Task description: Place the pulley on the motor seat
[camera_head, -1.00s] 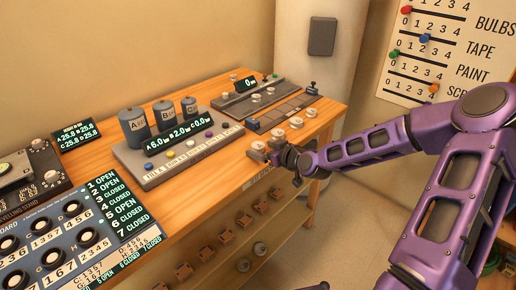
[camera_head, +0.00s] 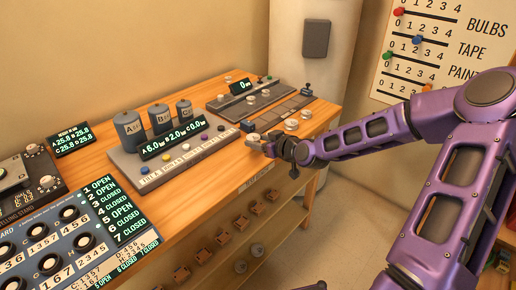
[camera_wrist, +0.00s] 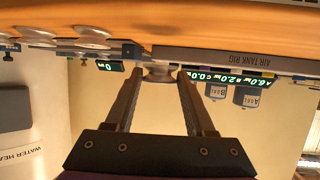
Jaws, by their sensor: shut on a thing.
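My gripper (camera_head: 267,144) is at the front edge of the wooden bench, near its right end. In the wrist view my gripper (camera_wrist: 160,78) has its two fingers closed on a round, silver-grey disc, the pulley (camera_wrist: 160,72). The fingers hide part of the pulley's sides. In the head view the pulley (camera_head: 253,137) is small and partly covered by the gripper. I cannot tell for sure which part is the motor seat. The rig with the "0" display (camera_head: 241,86) stands behind the gripper, toward the wall.
Pale discs (camera_head: 291,125) lie on the bench just right of the gripper. A grey console with three labelled tanks (camera_head: 161,121) stands to the left. The bench (camera_head: 105,150) has bare wood along its front. Small brown pieces hang on its front below.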

